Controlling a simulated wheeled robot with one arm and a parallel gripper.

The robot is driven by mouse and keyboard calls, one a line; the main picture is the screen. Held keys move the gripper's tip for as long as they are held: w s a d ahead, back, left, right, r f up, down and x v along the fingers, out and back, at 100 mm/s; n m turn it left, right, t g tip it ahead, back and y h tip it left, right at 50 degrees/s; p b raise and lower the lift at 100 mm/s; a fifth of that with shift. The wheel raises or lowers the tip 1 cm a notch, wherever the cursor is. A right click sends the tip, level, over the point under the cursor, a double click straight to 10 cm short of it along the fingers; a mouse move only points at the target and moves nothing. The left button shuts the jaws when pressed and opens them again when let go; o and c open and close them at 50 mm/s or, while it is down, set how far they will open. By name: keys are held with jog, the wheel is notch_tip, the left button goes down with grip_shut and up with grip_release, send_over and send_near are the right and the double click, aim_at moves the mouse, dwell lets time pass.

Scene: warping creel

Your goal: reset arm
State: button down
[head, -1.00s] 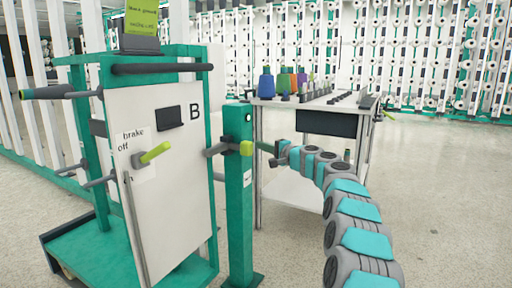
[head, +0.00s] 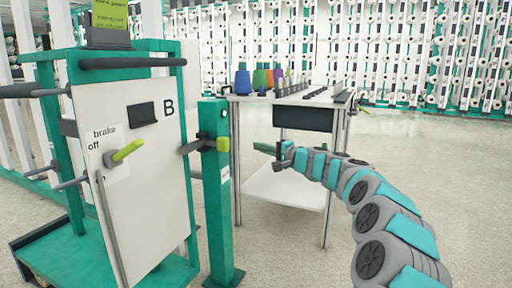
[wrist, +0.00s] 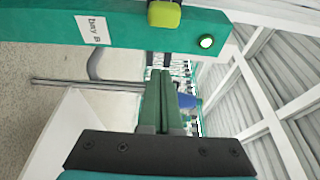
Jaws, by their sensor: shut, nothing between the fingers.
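My gripper (head: 262,147) shows in the head view at the end of my grey and teal arm, just right of a green post (head: 216,238). It appears in front of a white table and points left towards the post. In the wrist view its two long green fingers (wrist: 163,88) lie together, shut and empty. Beyond them the green post (wrist: 130,28) crosses the top of that view, with a "bay B" label, a lit green button (wrist: 207,41) and a lime-tipped handle (wrist: 165,14).
A white panel (head: 140,205) marked B, with a lime brake lever (head: 128,150) by the word "off", stands left on a green frame. The white table (head: 325,98) carries coloured cones (head: 262,78). Creel racks (head: 400,50) line the back. Floor at right (head: 450,170) is open.

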dwell(0.3)
jog(key=s+a+n+g, duration=0.4)
jog(key=s+a+g, duration=0.15)
jog(key=s, duration=0.95)
jog(key=s+f+n+g+h, duration=0.2)
jog(key=s+f, duration=0.1)
jog(key=s, duration=0.6)
jog(key=s+f+n+g+h, duration=0.15)
jog(key=s+f, duration=0.25)
jog(key=s, duration=0.4)
jog(key=s+d+f+g+h, duration=0.1)
jog(key=s+d+f+h, duration=0.2)
jog(key=s+d+f, duration=0.45)
jog(key=s+d+f+g+h, duration=0.2)
jog(key=s+d+f+h, duration=0.2)
jog(key=s+d, duration=0.65)
jog(key=s+d+f+g+h, duration=0.1)
jog(key=s+d+f+h, duration=0.3)
jog(key=s, duration=0.9)
notch_tip(320, 180, up, 12)
jog(key=d+p, duration=0.2)
jog(key=p, duration=1.1)
jog(key=shift+s+d+f+y, duration=0.25)
jog(key=shift+s+y, duration=0.1)
jog(key=shift+s, duration=0.1)
jog(key=shift+n, duration=0.25)
